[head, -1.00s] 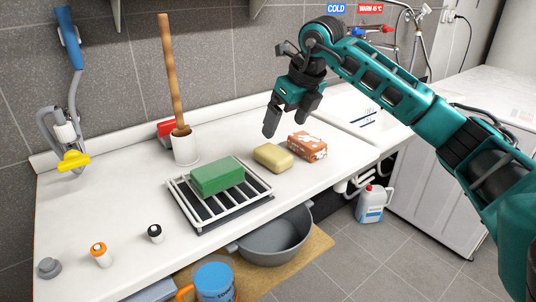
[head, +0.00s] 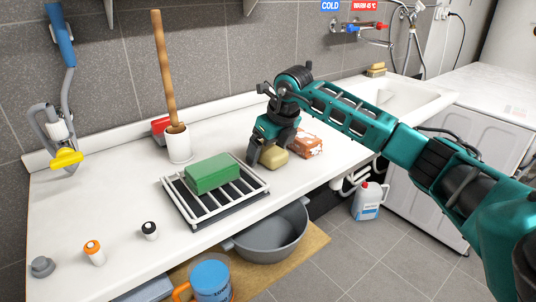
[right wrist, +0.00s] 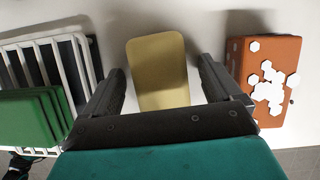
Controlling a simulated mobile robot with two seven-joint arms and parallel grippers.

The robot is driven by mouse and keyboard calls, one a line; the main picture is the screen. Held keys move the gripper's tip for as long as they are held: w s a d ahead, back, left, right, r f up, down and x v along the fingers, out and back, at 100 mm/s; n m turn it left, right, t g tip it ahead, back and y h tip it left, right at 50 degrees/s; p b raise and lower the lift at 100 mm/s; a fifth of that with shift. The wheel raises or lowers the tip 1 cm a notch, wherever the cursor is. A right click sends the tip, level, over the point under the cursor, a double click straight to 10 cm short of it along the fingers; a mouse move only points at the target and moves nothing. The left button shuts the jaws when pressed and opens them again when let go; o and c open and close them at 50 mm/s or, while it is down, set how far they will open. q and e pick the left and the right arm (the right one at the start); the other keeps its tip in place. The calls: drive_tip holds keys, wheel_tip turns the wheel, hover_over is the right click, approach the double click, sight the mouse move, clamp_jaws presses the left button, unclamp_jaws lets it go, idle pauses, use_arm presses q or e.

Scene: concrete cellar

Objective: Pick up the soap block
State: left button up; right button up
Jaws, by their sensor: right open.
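The plain tan-yellow soap block (head: 276,159) lies on the white counter, right of the dish rack. In the right wrist view the tan soap block (right wrist: 158,70) lies lengthwise between the fingers, with a gap on each side. My right gripper (head: 268,152) is open, pointing down over this block, its fingers low and straddling it. It also shows in the right wrist view (right wrist: 159,80). The gripper hides part of the block in the head view. My left gripper is not in view.
An orange block with white patches (head: 308,147) lies close on the right. A green block (head: 212,174) lies on the white slatted rack (head: 248,190) on the left. The counter's front edge is near.

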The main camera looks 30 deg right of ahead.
idle(0.4)
drive_tip(key=shift+f, duration=0.1)
drive_tip(key=c, duration=1.1)
drive_tip(key=shift+c, duration=0.4)
